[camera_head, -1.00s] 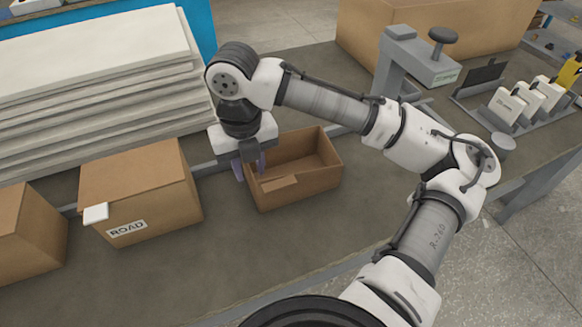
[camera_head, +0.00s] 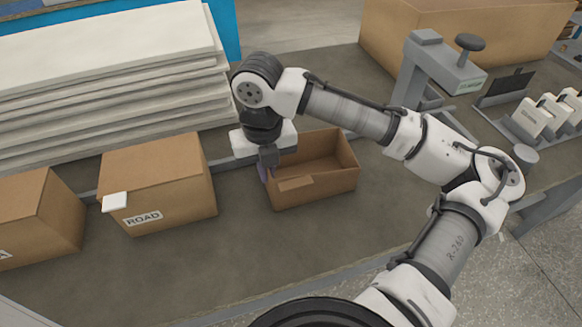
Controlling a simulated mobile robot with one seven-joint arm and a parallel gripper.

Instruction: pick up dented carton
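An open brown carton (camera_head: 325,188) stands upright on the grey bench, its top open and a small flap or label piece on its near rim. A closed brown carton marked ROAD (camera_head: 165,210) stands to its left, with a white piece at its near left top corner. I cannot tell for sure from this view which carton is dented. My gripper (camera_head: 264,173) points down at the left wall of the open carton. One purplish finger shows just outside that wall; the other is hidden, so contact and opening are unclear.
Another closed carton (camera_head: 40,215) stands at the far left. A stack of pale sheets (camera_head: 110,80) lies behind the cartons. A grey press-like device (camera_head: 445,65) and a rack of white packs (camera_head: 530,115) stand at the right. The bench front is clear.

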